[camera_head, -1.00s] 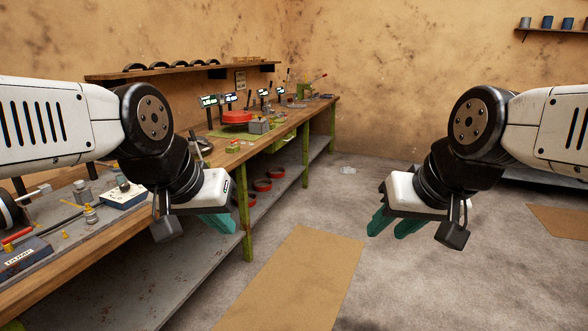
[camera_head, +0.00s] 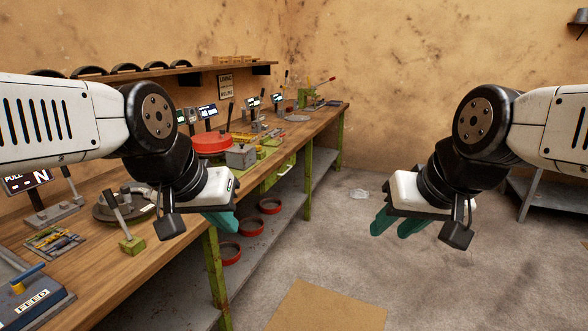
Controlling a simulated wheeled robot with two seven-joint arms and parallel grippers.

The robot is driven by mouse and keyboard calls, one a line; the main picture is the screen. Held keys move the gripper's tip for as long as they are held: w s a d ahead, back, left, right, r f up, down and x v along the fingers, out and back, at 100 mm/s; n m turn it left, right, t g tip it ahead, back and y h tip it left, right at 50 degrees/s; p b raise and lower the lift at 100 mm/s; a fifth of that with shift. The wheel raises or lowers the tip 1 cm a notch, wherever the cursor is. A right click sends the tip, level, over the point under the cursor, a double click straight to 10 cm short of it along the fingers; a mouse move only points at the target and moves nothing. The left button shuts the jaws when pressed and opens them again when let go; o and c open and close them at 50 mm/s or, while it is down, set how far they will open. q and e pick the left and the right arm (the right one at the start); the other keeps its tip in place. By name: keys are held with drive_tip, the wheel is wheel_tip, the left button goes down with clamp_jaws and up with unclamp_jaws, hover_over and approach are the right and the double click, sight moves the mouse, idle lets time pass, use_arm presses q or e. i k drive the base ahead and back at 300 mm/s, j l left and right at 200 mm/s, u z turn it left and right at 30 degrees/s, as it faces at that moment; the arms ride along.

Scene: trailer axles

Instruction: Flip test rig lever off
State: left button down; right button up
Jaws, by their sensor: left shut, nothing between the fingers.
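Several levers show on the workbench (camera_head: 160,214), and I cannot tell which belongs to the test rig. A grey lever on a green base (camera_head: 131,243) stands upright at the near left. A red-handled lever (camera_head: 321,83) rises from a green device at the bench's far end. My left gripper (camera_head: 221,221) is shut and empty, over the bench's front edge and apart from the levers. My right gripper (camera_head: 398,226) has its fingers apart and is empty, over the open floor.
A red round pan (camera_head: 211,143) and a grey box (camera_head: 241,156) stand mid-bench, with small displays behind. A wall shelf (camera_head: 180,80) runs above. A lower shelf (camera_head: 270,225) holds red rings. A cardboard-coloured mat (camera_head: 327,308) lies on clear floor. Another grey table (camera_head: 545,203) stands right.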

sight(230, 108)
drive_tip(key=i, duration=1.5)
drive_tip(key=i+j+z, duration=0.1)
drive_tip(key=i, duration=1.35)
